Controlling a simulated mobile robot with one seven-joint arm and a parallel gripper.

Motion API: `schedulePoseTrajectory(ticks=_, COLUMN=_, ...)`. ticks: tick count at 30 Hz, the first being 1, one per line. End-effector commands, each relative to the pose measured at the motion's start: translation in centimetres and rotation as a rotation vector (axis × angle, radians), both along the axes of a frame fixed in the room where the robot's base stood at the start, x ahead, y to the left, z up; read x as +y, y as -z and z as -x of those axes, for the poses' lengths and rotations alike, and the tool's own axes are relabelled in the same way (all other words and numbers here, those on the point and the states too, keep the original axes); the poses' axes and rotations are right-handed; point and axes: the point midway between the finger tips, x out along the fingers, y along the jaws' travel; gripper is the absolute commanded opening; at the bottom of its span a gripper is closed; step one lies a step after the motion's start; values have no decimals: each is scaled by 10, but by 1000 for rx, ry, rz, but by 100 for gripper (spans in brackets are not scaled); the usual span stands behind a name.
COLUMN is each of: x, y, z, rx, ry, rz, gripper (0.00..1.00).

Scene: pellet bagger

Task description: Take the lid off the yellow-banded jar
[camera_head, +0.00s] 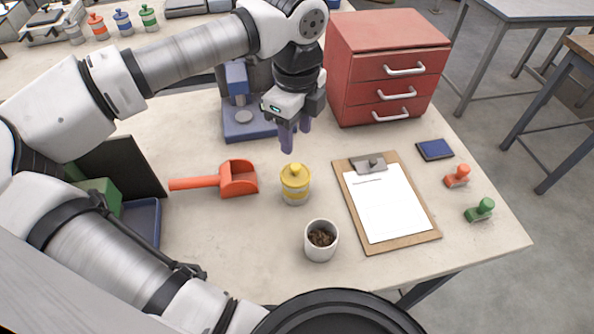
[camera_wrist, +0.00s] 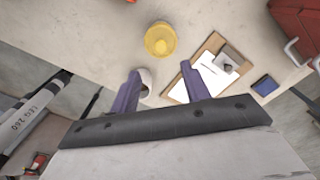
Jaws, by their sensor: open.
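The yellow-banded jar (camera_head: 295,192) stands upright on the table with its yellow knobbed lid (camera_head: 295,173) on top. In the wrist view the lid (camera_wrist: 160,39) shows from above, beyond the fingertips and slightly left of the middle between them. My gripper (camera_head: 294,142) has two purple fingers pointing down, above and behind the jar in the head view, apart from it. The fingers (camera_wrist: 160,72) are spread, with nothing between them touching either finger.
A red scoop (camera_head: 238,178) lies left of the jar, and a white cup (camera_head: 321,240) with brown contents stands in front. A clipboard (camera_head: 428,232) lies right. A red drawer cabinet (camera_head: 385,70) and a blue machine (camera_head: 243,128) stand behind. Stamps (camera_head: 458,175) sit far right.

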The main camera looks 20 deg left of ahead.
Motion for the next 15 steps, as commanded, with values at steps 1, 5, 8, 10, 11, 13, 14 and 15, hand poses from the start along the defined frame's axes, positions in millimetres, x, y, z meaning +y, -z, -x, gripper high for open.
schedulePoseTrajectory(ticks=1, x=-1, y=16, z=0, rx=1, ry=2, rz=3, gripper=47)
schedulePoseTrajectory(ticks=5, x=-1, y=33, z=0, rx=0, ry=3, rz=3, gripper=47)
schedulePoseTrajectory(ticks=8, x=-1, y=39, z=0, rx=-1, ry=4, rz=2, gripper=47)
schedulePoseTrajectory(ticks=10, x=-1, y=42, z=0, rx=-2, ry=4, rz=2, gripper=47)
schedulePoseTrajectory(ticks=11, x=-1, y=44, z=0, rx=-2, ry=5, rz=2, gripper=47)
schedulePoseTrajectory(ticks=13, x=0, y=52, z=0, rx=-1, ry=5, rz=5, gripper=47)
schedulePoseTrajectory(ticks=14, x=0, y=57, z=-1, rx=-1, ry=5, rz=6, gripper=47)
schedulePoseTrajectory(ticks=15, x=1, y=64, z=-1, rx=-1, ry=5, rz=6, gripper=47)
